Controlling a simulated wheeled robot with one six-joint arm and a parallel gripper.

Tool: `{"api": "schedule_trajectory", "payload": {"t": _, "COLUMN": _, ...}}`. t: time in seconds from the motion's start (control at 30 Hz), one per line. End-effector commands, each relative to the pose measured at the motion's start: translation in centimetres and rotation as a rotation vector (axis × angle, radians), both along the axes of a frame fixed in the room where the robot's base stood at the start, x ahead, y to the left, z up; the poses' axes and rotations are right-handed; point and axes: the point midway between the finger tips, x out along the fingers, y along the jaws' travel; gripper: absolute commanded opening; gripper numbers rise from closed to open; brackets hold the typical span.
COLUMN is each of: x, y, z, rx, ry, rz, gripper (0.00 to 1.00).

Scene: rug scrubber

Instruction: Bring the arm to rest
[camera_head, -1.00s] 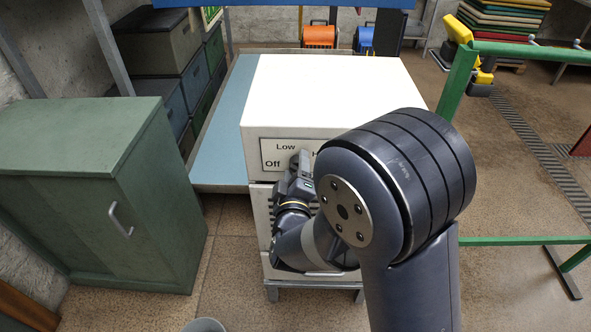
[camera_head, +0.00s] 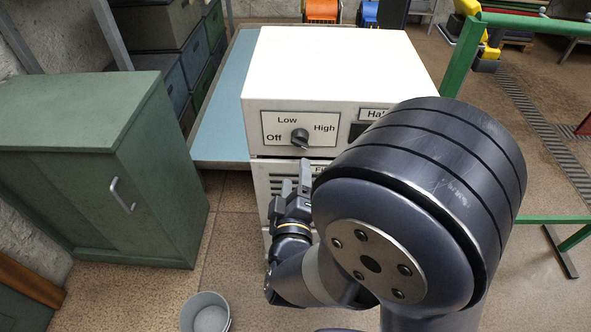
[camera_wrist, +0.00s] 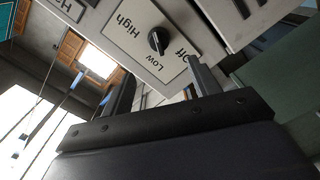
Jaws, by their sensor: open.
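My gripper (camera_head: 294,184) is in front of the white machine (camera_head: 335,65), below and apart from its dark dial knob (camera_head: 299,138). The knob sits on a panel marked Off, Low and High. In the wrist view the knob (camera_wrist: 158,40) shows beyond my gripper (camera_wrist: 160,85), whose two fingers stand wide apart with nothing between them. My arm is bent in front of the machine and covers the right part of its front.
A green cabinet (camera_head: 95,165) stands at the left. A grey bucket (camera_head: 206,312) is on the floor at the bottom. A green rail (camera_head: 540,24) runs along the right. Bare floor lies between cabinet and machine.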

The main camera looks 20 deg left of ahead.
Motion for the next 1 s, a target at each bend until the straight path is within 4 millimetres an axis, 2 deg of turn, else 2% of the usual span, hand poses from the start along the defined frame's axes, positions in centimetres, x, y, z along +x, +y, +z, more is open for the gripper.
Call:
{"api": "schedule_trajectory", "payload": {"t": 0.33, "x": -0.1, "y": 0.0, "z": 0.0, "rx": 0.0, "ry": 0.0, "rz": 0.0, "gripper": 0.58}}
{"api": "schedule_trajectory", "payload": {"t": 0.47, "x": 0.5, "y": 0.1, "z": 0.0, "rx": 0.001, "ry": 0.001, "rz": -0.001, "gripper": 0.58}}
{"api": "schedule_trajectory", "payload": {"t": 0.67, "x": 3.0, "y": 0.6, "z": 0.0, "rx": 0.001, "ry": 0.0, "rz": -0.004, "gripper": 0.58}}
{"api": "schedule_trajectory", "payload": {"t": 1.0, "x": 9.0, "y": 2.1, "z": 0.1, "rx": 0.001, "ry": -0.001, "rz": -0.003, "gripper": 0.58}}
